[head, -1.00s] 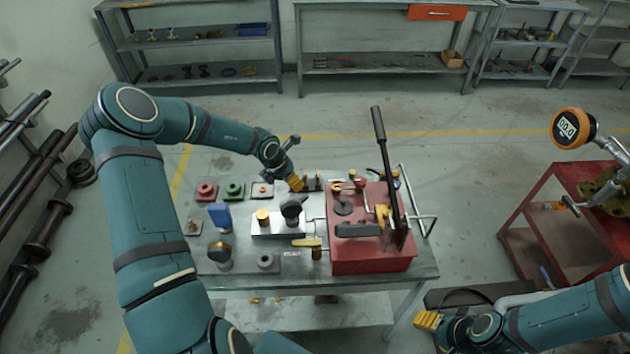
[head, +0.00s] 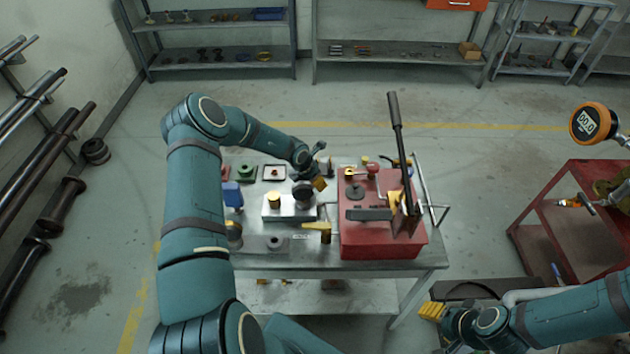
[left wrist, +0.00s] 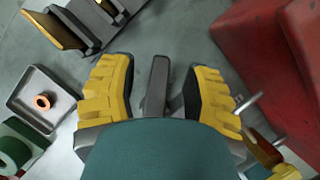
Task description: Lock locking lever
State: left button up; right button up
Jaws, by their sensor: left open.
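My left gripper (head: 319,184) is over the table's middle, left of the red box and close to the dark round knob (head: 303,190) on the silver block. In the left wrist view, the yellow fingers of my left gripper (left wrist: 160,90) are spread open. A dark grey bar-shaped lever (left wrist: 157,85) shows between them, with gaps on both sides, so it is not gripped. I cannot tell for certain whether this is the locking lever. My right gripper (head: 431,311) is at the lower right, away from the table; its finger opening does not show clearly.
The red box (head: 385,238) with a tall black-handled lever (head: 396,115) stands right of my left gripper. A small tray (left wrist: 27,108) with an orange ring and a green part (left wrist: 18,150) lie to the left. A red cart (head: 560,215) stands at the right.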

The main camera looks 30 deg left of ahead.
pick_arm(q)
jog(key=shift+w+f, duration=0.1)
jog(key=shift+f, duration=0.2)
grip_shut()
jog(key=shift+d, duration=0.15)
jog(key=shift+s+d+m+h+p, duration=0.3)
jog(key=shift+m+p, duration=0.1)
jog(key=shift+m, duration=0.4)
jog(key=shift+s+d+m+g+h, duration=0.15)
jog(key=shift+d+m+g+h, duration=0.1)
jog(key=shift+m, duration=0.55)
jog(key=shift+s+d+m+g+h, duration=0.1)
jog(key=shift+d+m+g+h, duration=0.15)
jog(key=shift+m, duration=0.55)
